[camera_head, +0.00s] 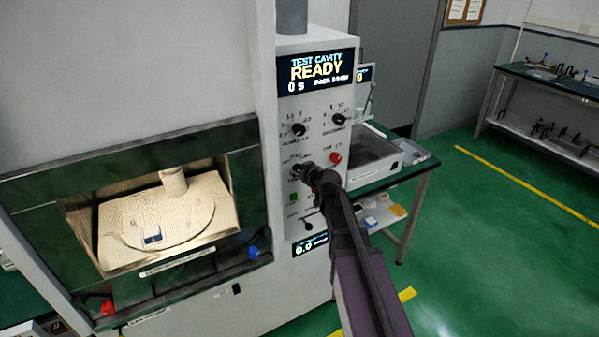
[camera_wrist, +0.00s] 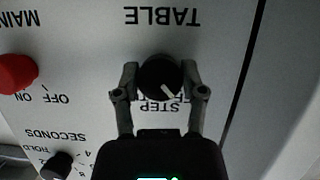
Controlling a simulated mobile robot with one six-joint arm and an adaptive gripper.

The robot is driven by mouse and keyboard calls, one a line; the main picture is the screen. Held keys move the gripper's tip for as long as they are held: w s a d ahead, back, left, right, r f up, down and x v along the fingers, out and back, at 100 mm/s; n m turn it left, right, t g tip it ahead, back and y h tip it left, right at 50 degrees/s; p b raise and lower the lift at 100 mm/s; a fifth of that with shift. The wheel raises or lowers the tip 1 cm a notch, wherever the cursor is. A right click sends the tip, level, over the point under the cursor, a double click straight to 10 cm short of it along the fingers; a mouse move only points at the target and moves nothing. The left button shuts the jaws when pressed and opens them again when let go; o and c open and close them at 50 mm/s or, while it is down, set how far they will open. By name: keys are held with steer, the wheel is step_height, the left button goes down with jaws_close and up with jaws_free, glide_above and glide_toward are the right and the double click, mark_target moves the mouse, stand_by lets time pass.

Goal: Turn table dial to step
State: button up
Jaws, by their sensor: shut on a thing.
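The table dial (camera_wrist: 160,77) is a round black knob with a white pointer line, seen in the wrist view under the upside-down label TABLE. The word STEP shows just below it, and another printed word there is partly hidden by the knob. My gripper (camera_wrist: 160,80) has one finger on each side of the dial and is shut on it. In the head view my gripper (camera_head: 306,171) reaches the lower left of the control panel (camera_head: 317,150) and covers most of the dial.
A red knob (camera_wrist: 17,74) marked MAIN, OFF and ON sits left of the dial in the wrist view. A seconds dial (camera_wrist: 57,166) is at lower left. The display (camera_head: 316,71) reads READY. The cavity (camera_head: 165,215) holds a turntable with a beige cylinder.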

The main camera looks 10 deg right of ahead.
steer(key=m+y, duration=0.2)
steer(key=m, duration=0.1)
steer(key=shift+f, duration=0.1)
steer(key=shift+m+g+y+b, duration=0.3)
steer(key=shift+m+y+b, duration=0.45)
steer(key=shift+m, duration=0.35)
steer(key=o, duration=1.2)
steer(key=shift+c, duration=0.2)
